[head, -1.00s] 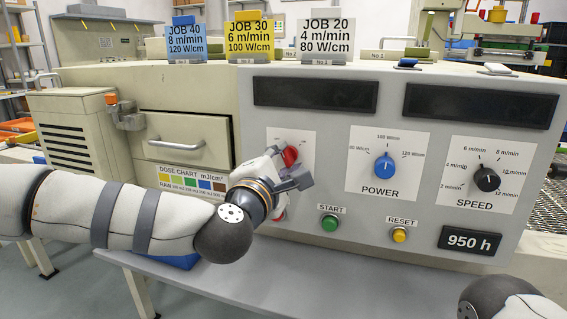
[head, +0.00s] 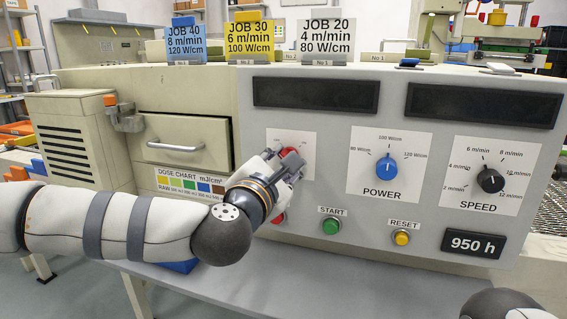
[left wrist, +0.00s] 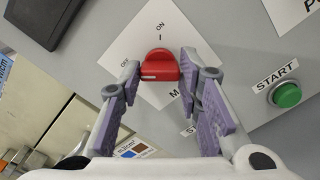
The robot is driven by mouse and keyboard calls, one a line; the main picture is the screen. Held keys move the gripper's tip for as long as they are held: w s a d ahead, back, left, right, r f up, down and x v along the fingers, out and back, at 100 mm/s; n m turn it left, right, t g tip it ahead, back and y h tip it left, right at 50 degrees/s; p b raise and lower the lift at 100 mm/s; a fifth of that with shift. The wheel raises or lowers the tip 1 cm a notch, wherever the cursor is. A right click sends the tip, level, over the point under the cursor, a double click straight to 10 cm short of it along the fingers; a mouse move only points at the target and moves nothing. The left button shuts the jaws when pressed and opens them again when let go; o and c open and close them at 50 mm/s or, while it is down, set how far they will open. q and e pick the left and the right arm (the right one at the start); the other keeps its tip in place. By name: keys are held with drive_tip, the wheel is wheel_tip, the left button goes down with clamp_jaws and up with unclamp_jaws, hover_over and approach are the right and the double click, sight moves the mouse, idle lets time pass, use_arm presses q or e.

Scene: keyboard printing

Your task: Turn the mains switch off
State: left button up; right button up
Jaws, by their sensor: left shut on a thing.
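The red mains switch (head: 289,152) sits on a white plate on the grey control panel. In the left wrist view the red switch knob (left wrist: 160,66) lies between the two fingertips of my left gripper (left wrist: 159,75). The gripper is shut on it. The knob's white line points left, on the side of the OFF label (left wrist: 125,62); the ON label (left wrist: 160,27) is above the knob. In the head view my left gripper (head: 289,163) covers much of the switch and the plate's lower part. My right gripper is out of view.
A red button (head: 279,218) shows partly below my left gripper. The green START button (head: 330,225) and yellow RESET button (head: 401,238) are to its right. The POWER knob (head: 386,168) and SPEED knob (head: 490,180) are farther right. A drawer (head: 187,142) is on the left.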

use_arm(q)
drive_tip(key=o, duration=1.1)
drive_tip(key=shift+o, duration=0.2)
drive_tip(key=v, duration=1.2)
